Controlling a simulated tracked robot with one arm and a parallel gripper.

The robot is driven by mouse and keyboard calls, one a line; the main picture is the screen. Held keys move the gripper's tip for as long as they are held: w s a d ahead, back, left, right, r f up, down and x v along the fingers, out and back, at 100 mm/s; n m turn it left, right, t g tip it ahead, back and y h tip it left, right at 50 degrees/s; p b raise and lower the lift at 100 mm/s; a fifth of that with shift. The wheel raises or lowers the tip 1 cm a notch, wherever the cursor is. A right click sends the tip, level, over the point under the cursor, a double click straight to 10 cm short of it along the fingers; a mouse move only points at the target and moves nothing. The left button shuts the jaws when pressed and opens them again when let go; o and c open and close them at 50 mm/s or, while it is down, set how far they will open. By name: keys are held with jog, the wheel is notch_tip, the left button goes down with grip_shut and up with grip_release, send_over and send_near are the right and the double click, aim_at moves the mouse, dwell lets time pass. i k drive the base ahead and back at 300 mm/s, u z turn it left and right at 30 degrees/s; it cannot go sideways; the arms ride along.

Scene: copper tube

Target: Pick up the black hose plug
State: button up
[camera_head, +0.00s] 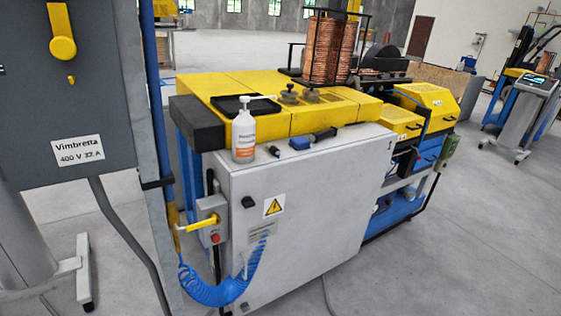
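A small black piece (274,151), too small to make out in detail, lies on the top of the grey cabinet (310,200), just right of the white bottle (244,138). It may be the black hose plug, but I cannot tell for sure. A blue and black item (300,143) lies a little further right on the same top. My gripper does not show in this view, so I cannot see whether it is open or shut.
A grey electrical box (70,110) and a post stand close on the left. A coiled blue hose (220,287) hangs at the cabinet's left front. A black tray (245,105) and copper coils (328,50) sit on the yellow machine top.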

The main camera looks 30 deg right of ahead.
aim_at(272, 150)
jog(key=k, duration=0.95)
jog(key=z, duration=0.5)
jog(key=i, duration=1.1)
jog(key=z, duration=0.35)
jog(key=i, duration=1.6)
jog(key=u, duration=0.6)
